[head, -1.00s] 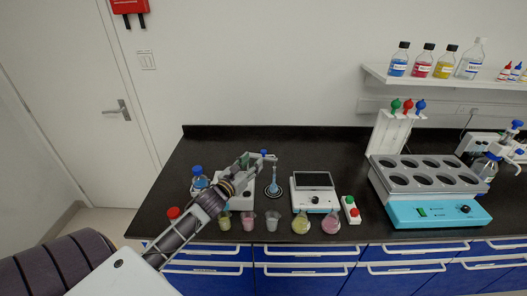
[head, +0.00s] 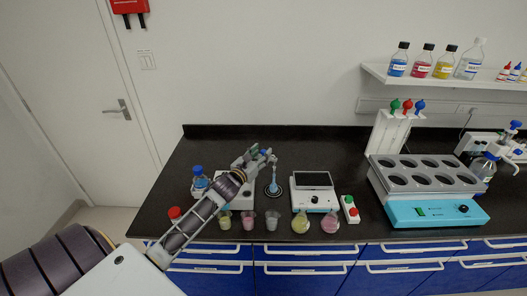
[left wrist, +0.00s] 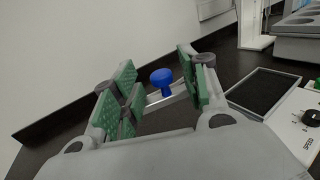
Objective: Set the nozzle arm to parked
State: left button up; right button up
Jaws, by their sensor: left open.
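The nozzle arm shows in the left wrist view as a pale bar with a round blue knob (left wrist: 162,78) on top. The knob sits between the two green-padded fingers of my left gripper (left wrist: 155,68), which is open, with gaps visible on both sides of the knob. The gripper and forearm hide much of the device and the nozzle arm there. My right gripper is not seen.
A blue-liquid bottle (head: 199,182) stands left of the device. Several small cups line the front edge, including a pink one (head: 247,220). A white scale-like instrument (head: 314,200) and a large teal-fronted block (head: 440,210) stand to the right. The counter behind is clear.

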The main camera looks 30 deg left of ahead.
pick_arm(q)
jog(key=shift+w, duration=1.1)
grip_shut()
